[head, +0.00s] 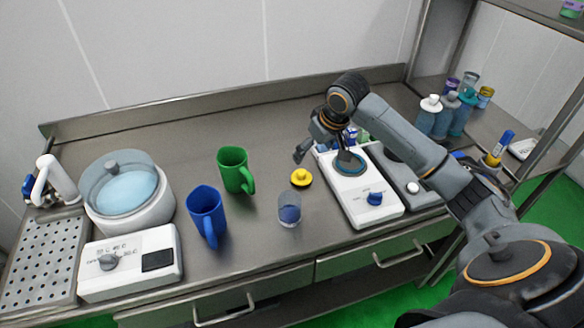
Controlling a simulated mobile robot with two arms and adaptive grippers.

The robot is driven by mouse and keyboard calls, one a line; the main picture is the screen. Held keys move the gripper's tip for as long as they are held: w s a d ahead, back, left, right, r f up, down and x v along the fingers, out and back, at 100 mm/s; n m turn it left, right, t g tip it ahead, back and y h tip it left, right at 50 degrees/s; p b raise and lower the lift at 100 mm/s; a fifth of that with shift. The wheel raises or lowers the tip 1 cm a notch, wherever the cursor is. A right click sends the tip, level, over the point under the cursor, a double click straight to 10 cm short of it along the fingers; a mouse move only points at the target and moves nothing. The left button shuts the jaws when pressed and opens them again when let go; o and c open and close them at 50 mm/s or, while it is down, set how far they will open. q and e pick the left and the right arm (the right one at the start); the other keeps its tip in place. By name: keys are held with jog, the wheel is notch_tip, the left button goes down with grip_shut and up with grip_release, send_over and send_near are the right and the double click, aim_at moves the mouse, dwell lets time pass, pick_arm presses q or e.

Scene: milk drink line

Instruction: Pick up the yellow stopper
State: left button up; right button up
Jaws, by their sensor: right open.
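The yellow stopper (301,177) sits on the steel counter, left of the white device with a blue ring. It is a low round piece with a knob on top. My right gripper (321,154) is above the counter, behind and slightly right of the stopper. Its jaws are open and empty, and it is apart from the stopper. One finger shows clearly at its left; the other is hard to make out against the device. My left gripper is not in view.
A clear glass with blue contents (289,211) stands just in front of the stopper. A green mug (234,170) and a blue mug (206,214) stand to the left. The white device (372,211) is on the right. Bare counter lies behind the stopper.

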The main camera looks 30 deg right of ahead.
send_near(302, 173)
notch_tip(302, 173, down, 3)
jog(key=shift+w+f+p, duration=0.35)
jog(key=shift+w+f, duration=0.2)
jog(key=shift+w, duration=0.15)
jog(key=shift+x, duration=0.85)
jog(key=p+x, duration=0.1)
jog(key=x, duration=0.3)
jog(key=shift+w, duration=0.25)
jog(key=shift+d, duration=0.1)
jog(key=c, duration=0.7)
jog(key=shift+c, duration=1.3)
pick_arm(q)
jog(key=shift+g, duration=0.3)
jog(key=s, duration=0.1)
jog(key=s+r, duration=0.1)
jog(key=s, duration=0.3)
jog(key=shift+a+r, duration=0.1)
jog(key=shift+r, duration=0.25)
